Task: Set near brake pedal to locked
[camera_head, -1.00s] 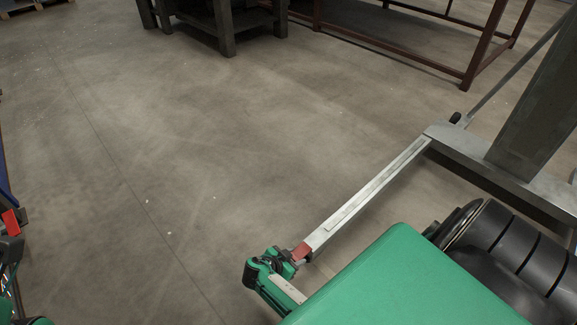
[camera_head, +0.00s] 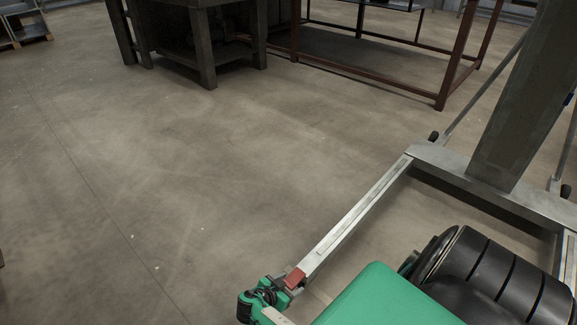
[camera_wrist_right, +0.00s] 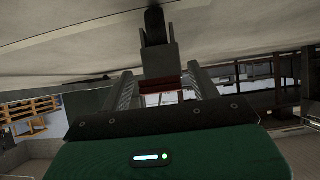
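The near brake pedal appears as a small red piece (camera_head: 294,278) at the near end of a grey metal leg (camera_head: 350,215) of the stand. My right gripper (camera_head: 264,298), green and black, is right by that red piece; contact cannot be told. In the right wrist view, two ribbed metal bars (camera_wrist_right: 163,84) stand apart, with red parts centred between them and a grey bracket holding a black piece (camera_wrist_right: 154,25) just beyond. Whether the fingers are closed on the red piece is unclear. My left gripper is out of view.
The stand's thick grey post (camera_head: 525,100) rises at the right from a crossbar. A dark workbench (camera_head: 205,60) and a rust-brown metal frame (camera_head: 450,70) stand at the back. The concrete floor (camera_head: 150,170) is clear at the left and middle.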

